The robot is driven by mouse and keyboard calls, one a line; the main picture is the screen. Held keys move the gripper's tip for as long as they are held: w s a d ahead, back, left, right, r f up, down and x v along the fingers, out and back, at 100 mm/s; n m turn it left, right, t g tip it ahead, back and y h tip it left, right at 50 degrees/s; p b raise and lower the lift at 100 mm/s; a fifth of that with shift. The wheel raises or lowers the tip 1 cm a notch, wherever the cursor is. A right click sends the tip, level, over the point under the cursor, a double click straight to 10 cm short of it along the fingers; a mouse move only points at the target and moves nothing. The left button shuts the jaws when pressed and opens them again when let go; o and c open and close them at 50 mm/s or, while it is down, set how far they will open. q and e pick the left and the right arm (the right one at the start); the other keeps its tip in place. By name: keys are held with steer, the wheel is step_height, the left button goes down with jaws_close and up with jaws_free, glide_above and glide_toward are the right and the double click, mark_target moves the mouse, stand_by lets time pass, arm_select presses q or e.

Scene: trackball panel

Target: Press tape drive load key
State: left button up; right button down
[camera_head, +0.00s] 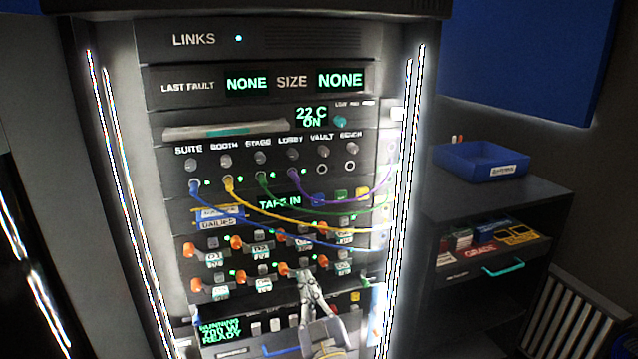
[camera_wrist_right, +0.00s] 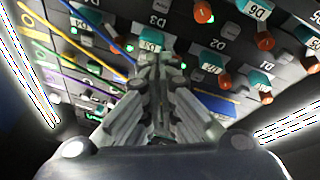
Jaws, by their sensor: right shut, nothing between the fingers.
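The tape drive row in the rack shows a lit "TAPE IN" display (camera_head: 280,203) in the head view. To its right are a blue key (camera_head: 318,199), a green key (camera_head: 340,195) and a yellow key (camera_head: 361,191); their markings are too small to read, so I cannot tell which is the load key. A labelled "DAILIES" tape (camera_head: 217,223) sits at the left of this row. My right gripper (camera_head: 303,276) is shut and empty, below the tape row, in front of the lower drive bays. In the wrist view its closed fingers (camera_wrist_right: 155,65) point at the panel; contact is unclear.
Orange knobs (camera_head: 237,242) stick out below. A side cabinet with a blue tray (camera_head: 480,160) stands at the right.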

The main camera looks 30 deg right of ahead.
mark_target(318, 200)
arm_select(q)
steer(key=s+p, duration=0.1)
steer(key=s, duration=0.1)
steer(key=s+r+p, duration=0.1)
steer(key=s+a+p, duration=0.1)
steer(key=s, duration=0.1)
steer(key=shift+s+a+r, duration=0.1)
steer(key=shift+s+r, duration=0.05)
steer(key=shift+s, duration=0.15)
arm_select(e)
steer(key=s+d+r+m+h, duration=0.2)
steer(key=r+h, duration=0.2)
steer(key=r, duration=0.3)
steer(key=s+d+r+m+t+h, duration=0.1)
steer(key=d+r+m+h, duration=0.1)
steer(key=r+h, duration=0.2)
step_height(318, 200, up, 4)
steer(key=shift+s+d+f, duration=0.15)
steer(key=shift+s+f, duration=0.1)
steer(key=shift+s, duration=0.1)
steer(key=shift+w, duration=0.15)
arm_select(q)
steer(key=shift+f+b, duration=2.2)
steer(key=shift+b, duration=0.1)
arm_select(e)
steer(key=w+d, duration=0.2)
steer(key=w, duration=0.6)
steer(key=shift+w, duration=0.2)
